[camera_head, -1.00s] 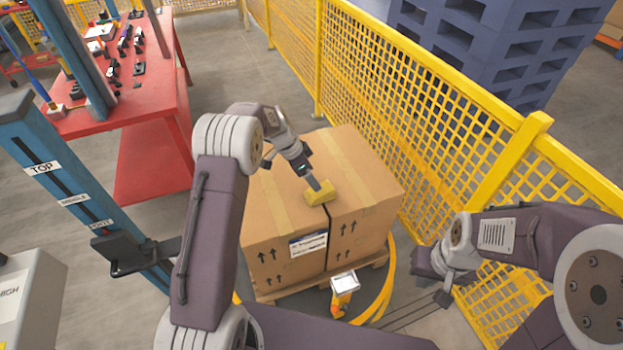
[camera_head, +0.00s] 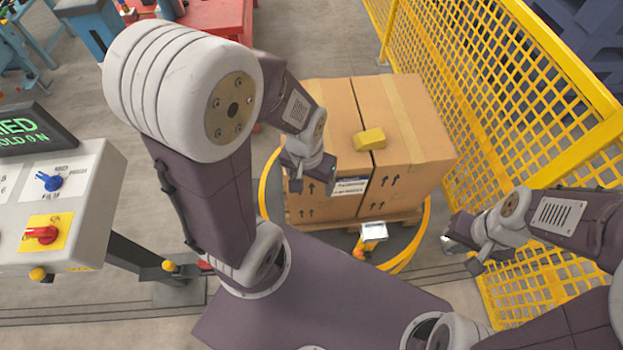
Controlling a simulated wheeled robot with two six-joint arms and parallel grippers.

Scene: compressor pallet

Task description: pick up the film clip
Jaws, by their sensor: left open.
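I cannot make out a thing that is surely the film clip. A small yellow block (camera_head: 369,139) lies on top of the cardboard cartons (camera_head: 415,118), near their front edge and the dark gap between them. My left gripper (camera_head: 312,180) is open and empty, in front of the left carton's front face, below and left of the yellow block and apart from it. My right gripper (camera_head: 459,256) is at the right, above the floor, its fingertips apart with nothing seen between them.
The cartons stand on a wooden pallet (camera_head: 405,219) inside a yellow ring (camera_head: 428,220). A small device with a white face (camera_head: 373,231) stands before them. A yellow mesh fence (camera_head: 475,85) is at the right. A control panel (camera_head: 55,205) with knobs is at the left.

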